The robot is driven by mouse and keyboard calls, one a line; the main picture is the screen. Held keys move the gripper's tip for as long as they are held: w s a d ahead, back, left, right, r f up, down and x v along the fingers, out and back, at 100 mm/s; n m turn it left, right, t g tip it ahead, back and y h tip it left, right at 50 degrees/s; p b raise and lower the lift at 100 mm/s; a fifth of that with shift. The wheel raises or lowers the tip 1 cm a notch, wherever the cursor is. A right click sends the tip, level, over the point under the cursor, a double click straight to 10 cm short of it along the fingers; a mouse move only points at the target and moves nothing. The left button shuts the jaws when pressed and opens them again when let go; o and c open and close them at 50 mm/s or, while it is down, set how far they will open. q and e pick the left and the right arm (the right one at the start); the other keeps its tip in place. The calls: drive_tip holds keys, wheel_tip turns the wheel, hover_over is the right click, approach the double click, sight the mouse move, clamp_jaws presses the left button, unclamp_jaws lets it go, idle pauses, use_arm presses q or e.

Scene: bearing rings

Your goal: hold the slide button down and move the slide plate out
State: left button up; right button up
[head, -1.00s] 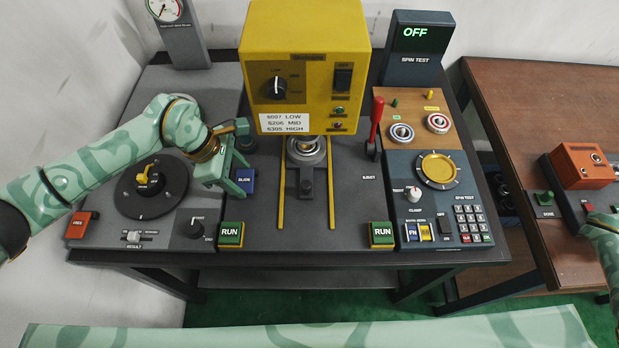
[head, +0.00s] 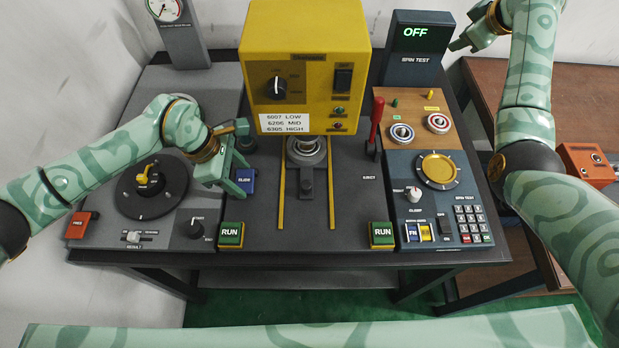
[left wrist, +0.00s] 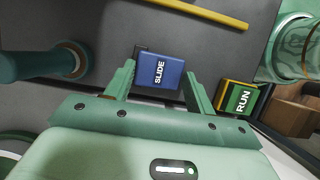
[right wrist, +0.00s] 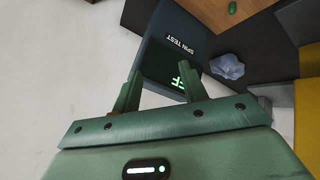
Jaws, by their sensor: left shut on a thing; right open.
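The blue SLIDE button (head: 244,180) is on the grey bench top, left of the yellow rails. My left gripper (head: 236,176) is shut on it; in the left wrist view the button (left wrist: 160,72) shows between the two fingers. Whether it is pressed down cannot be told. The dark slide plate (head: 306,186) lies between the two yellow rails, its rear part under the yellow press. A metal ring (head: 306,146) sits at its back, partly hidden by the press. My right gripper (head: 468,40) is open and empty, raised beside the SPIN TEST display (head: 417,45).
The yellow press (head: 305,50) stands over the rails. Two green RUN buttons (head: 231,235) (head: 382,235) flank the front. A red lever (head: 376,125) stands upright at the right of the press. Several controls fill the right panel (head: 460,225).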

drive_tip(key=s+a+r+n+t+y, duration=0.1)
drive_tip(key=s+a+r+y, duration=0.2)
drive_tip(key=a+r+y, duration=0.65)
drive_tip(key=s+a+r+n+t+y, duration=0.15)
drive_tip(key=a+r+y, duration=0.35)
drive_tip(key=a, duration=0.7)
drive_tip(key=s+a+r+n+g+y, duration=0.25)
drive_tip(key=s+r+g+y, duration=0.4)
drive_tip(key=s, duration=0.35)
drive_tip(key=s+a+r+n+g+y, duration=0.2)
drive_tip(key=s+a+r+g+y, duration=0.25)
drive_tip(key=s+r, duration=0.4)
drive_tip(key=s+a+f+n+g+h, duration=0.2)
drive_tip(key=s+a+f+h, duration=0.3)
drive_tip(key=a+f, duration=0.3)
drive_tip(key=s+a+f+n+g+h, duration=0.1)
drive_tip(key=s+a+f+g+h, duration=0.2)
drive_tip(key=s+a+f+h, duration=0.4)
drive_tip(key=t+h, duration=0.5)
drive_tip(key=h, duration=0.5)
approach(307, 185)
drive_tip(key=f, duration=0.1)
drive_tip(key=x, duration=0.7)
drive_tip(key=shift+a+r, duration=0.1)
drive_tip(key=shift+a+f, duration=0.2)
drive_tip(key=shift+f, duration=0.25)
